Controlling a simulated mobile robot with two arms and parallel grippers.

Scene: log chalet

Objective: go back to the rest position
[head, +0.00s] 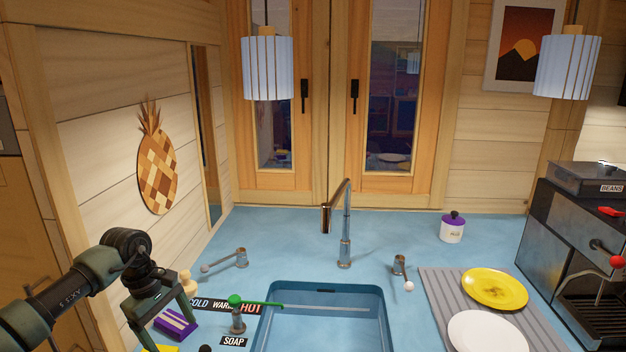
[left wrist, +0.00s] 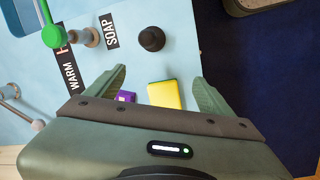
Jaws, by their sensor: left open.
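My left gripper (head: 168,328) is at the lower left of the head view, above the blue counter (head: 290,240). It is open, and nothing is held between its fingers. In the left wrist view, its two fingers (left wrist: 159,78) are spread apart. A yellow sponge-like block (left wrist: 165,94) and a small purple block (left wrist: 124,97) lie on the counter beyond and between the fingers. In the head view the purple block (head: 176,323) shows behind the fingers. My right gripper is not in view.
A sink (head: 268,318) with a tall tap (head: 345,240) is at the centre. A yellow plate (head: 494,289), a white plate (head: 487,333) and a coffee machine (head: 575,250) are at right. A purple-lidded jar (head: 452,228) stands behind.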

